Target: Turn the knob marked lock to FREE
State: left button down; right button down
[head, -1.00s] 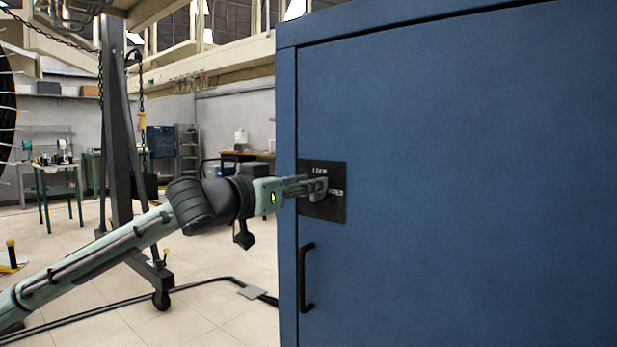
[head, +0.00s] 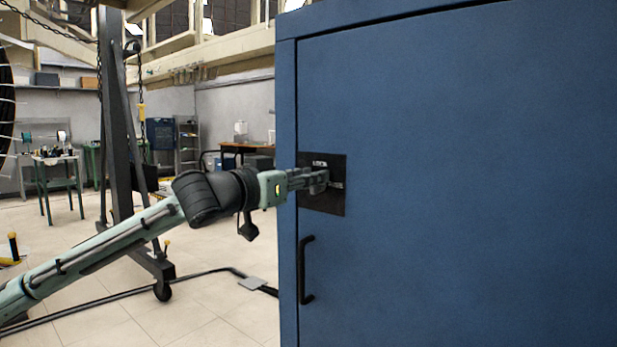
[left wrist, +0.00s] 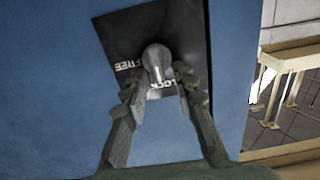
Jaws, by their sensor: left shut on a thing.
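The knob (left wrist: 157,58) is a round grey knob with a white line on its face. It sits on a black plate (left wrist: 180,30) on the blue cabinet door. In the left wrist view the white line points down toward the word LOCK, and FREE is lettered to the left. My left gripper (left wrist: 155,80) has one finger on each side of the knob and is shut on it. In the head view my left gripper (head: 320,180) reaches the plate (head: 325,205) from the left and hides most of the knob. My right gripper is in no view.
The blue cabinet (head: 450,180) fills the right side. A black door handle (head: 306,270) sits below the plate. To the left stand a dark hoist frame (head: 115,120) and a green table (head: 58,175). A cable runs along the open floor (head: 215,310).

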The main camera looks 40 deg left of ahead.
pick_arm(q)
jog(key=shift+d+m, duration=0.1)
jog(key=shift+m, duration=0.2)
jog(key=shift+d+f+m, duration=0.25)
jog(key=shift+f+m, duration=0.05)
jog(key=shift+m, duration=2.65)
jog(key=shift+d+f+m, duration=0.3)
jog(key=shift+m, duration=2.6)
jog(key=shift+d+f+m, duration=0.25)
jog(key=shift+f+m, duration=0.05)
jog(key=shift+m, duration=2.65)
jog(key=c, duration=1.6)
grip_release()
